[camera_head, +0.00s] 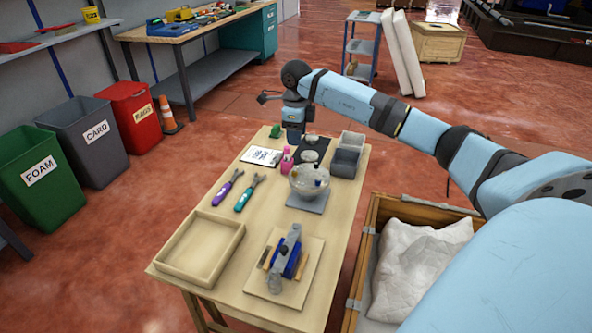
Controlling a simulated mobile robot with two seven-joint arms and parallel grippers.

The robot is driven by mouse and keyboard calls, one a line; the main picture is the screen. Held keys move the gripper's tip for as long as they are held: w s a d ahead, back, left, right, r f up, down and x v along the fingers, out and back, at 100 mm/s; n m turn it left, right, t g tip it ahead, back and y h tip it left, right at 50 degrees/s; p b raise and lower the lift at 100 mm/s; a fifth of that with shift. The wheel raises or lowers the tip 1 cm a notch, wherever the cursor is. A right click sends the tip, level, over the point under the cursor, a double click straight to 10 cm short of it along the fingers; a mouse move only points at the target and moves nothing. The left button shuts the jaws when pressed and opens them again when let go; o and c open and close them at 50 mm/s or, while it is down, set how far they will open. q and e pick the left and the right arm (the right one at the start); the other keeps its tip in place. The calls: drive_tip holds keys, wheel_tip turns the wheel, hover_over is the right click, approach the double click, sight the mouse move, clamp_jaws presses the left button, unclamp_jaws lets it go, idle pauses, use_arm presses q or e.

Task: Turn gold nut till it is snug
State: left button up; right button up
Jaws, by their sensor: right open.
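My right gripper (294,134) hangs down over the far end of the wooden table, just behind the clear globe. It is open, and its fingertips are small and dark here; I see nothing held between them. The clear globe (309,182) stands on a grey square base in the middle of the table, with small coloured parts in or on it. A blue-and-grey clamped assembly (286,259) sits on a wooden board at the near end. I cannot make out the gold nut. My left gripper is not in view.
A purple-handled tool (227,188) and a teal-handled tool (249,193) lie left of the globe. An empty wooden tray (202,246) is at the near left. A clipboard (261,156), pink bottle (287,160) and grey bins (346,161) crowd the far half. A crate (362,270) stands right.

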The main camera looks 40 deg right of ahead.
sight(296, 172)
wheel_tip(296, 172, down, 13)
drive_tip(key=shift+a+r, duration=0.1)
drive_tip(key=shift+r, duration=0.05)
clamp_jaws()
